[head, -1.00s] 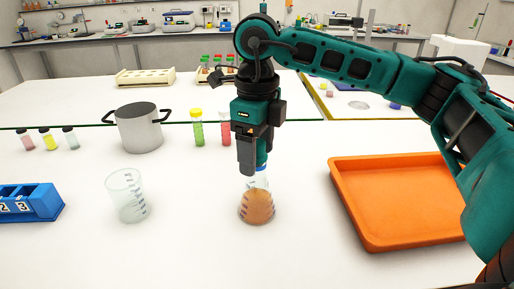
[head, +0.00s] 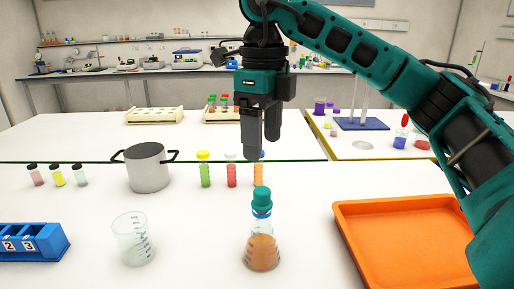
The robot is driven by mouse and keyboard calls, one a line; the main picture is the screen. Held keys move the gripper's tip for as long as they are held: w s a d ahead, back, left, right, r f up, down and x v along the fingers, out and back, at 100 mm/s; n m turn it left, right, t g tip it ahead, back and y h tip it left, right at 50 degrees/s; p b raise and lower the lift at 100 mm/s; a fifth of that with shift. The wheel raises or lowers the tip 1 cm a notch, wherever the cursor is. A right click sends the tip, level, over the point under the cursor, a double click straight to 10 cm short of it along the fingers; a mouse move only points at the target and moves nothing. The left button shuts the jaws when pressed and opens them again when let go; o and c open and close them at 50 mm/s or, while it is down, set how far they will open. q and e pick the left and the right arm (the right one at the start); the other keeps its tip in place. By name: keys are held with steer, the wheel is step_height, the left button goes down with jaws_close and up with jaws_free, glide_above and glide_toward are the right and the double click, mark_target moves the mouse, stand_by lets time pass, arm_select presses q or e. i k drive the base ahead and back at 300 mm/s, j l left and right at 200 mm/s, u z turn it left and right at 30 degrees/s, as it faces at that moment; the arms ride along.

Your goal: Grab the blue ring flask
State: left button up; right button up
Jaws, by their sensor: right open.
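The blue ring flask (head: 262,250) stands upright on the white table in the head view. It is a conical glass flask with orange liquid, a blue ring at its neck and a teal cap on top. My right gripper (head: 261,150) is above and slightly behind the flask in the picture. Its two dark fingers point down, apart and empty, and do not touch the cap. My left gripper is not in view.
An empty beaker (head: 133,238) and a blue numbered rack (head: 35,243) stand to the left. A metal pot (head: 148,168) and small bottles (head: 205,172) stand behind. An orange tray (head: 405,240) lies to the right. The table around the flask is clear.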

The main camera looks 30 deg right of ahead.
mark_target(261, 253)
steer(key=k, duration=1)
